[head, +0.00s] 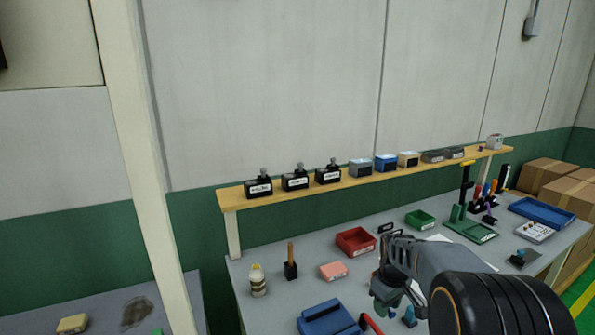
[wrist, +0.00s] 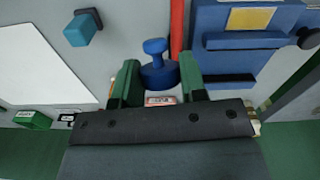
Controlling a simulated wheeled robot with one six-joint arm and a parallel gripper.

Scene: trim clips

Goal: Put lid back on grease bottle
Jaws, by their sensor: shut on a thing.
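My gripper (wrist: 159,88) is shut on a blue round piece with a knob on top (wrist: 158,72), held between its two green fingers. This piece looks like a lid, but I cannot tell for sure that it is the bottle's. A white bottle with a yellowish top (head: 258,281) stands upright at the bench's left end, well to the left of my gripper. I cannot make out its mouth.
A wooden-handled tool in a black block (head: 290,262) stands right of the bottle, with a pink block (head: 333,271) beyond. A blue case (head: 327,317) lies in front. A red bin (head: 355,241) sits behind. A shelf (head: 350,181) runs along the back.

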